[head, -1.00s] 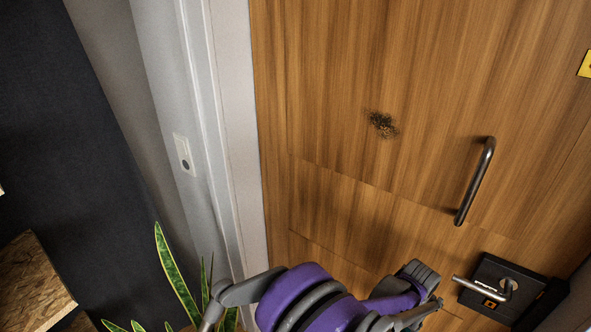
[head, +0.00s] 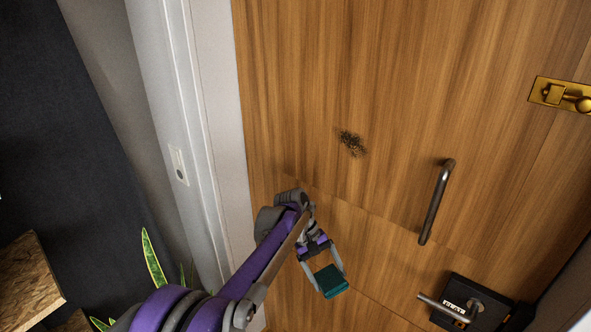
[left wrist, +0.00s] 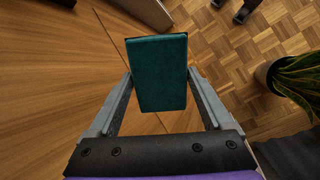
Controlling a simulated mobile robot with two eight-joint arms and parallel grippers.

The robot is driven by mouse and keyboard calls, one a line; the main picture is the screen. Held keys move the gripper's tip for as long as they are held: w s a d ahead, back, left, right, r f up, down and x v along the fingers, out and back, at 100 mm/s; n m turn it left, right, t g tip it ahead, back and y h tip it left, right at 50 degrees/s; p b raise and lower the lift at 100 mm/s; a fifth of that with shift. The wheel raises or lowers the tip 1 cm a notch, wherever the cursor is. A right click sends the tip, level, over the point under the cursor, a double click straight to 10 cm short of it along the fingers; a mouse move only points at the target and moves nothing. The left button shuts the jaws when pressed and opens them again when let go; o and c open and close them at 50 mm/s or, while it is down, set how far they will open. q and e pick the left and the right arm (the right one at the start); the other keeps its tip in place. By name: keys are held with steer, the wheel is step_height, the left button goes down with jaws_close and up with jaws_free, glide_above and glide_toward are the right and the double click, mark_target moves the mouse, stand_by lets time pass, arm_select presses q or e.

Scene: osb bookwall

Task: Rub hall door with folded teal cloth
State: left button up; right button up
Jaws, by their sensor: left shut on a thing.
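The wooden hall door (head: 400,90) fills the right of the head view, with a dark speckled smudge (head: 352,143) on it. My left gripper (head: 331,280) is in front of the door, below the smudge and left of the bar handle. It is shut on the folded teal cloth (head: 332,282), a small flat block. In the left wrist view the cloth (left wrist: 158,75) sits between the two fingers. Whether the cloth touches the door cannot be told, but it is well below the smudge. My right gripper is in neither view.
A metal bar handle (head: 436,202) and a black lock plate with lever (head: 470,302) stick out on the right. A brass latch (head: 562,95) is higher up. A plant (head: 153,262) stands left of the white door frame (head: 212,120).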

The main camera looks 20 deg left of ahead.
arm_select(q)
step_height(320, 180, up, 20)
steer(key=w+a+f+n+t+h+p, duration=0.1)
steer(key=w+a+n+t+h, duration=0.2)
steer(key=n+t, duration=0.8)
steer(key=n+t+y, duration=0.3)
steer(key=n+t, duration=0.2)
steer(key=t, duration=0.2)
glide_toward(331, 138)
steer(key=shift+p+x, duration=0.3)
steer(key=shift+x, duration=1.8)
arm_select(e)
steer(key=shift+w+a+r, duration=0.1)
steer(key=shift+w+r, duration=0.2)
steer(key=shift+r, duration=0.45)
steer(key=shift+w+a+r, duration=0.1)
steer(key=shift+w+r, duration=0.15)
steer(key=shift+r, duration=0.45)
arm_select(q)
steer(key=shift+w+d+h, duration=0.25)
steer(key=shift+w+h, duration=0.05)
steer(key=shift+w, duration=0.7)
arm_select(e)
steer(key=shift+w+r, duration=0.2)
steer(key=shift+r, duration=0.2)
arm_select(q)
steer(key=shift+p, duration=0.3)
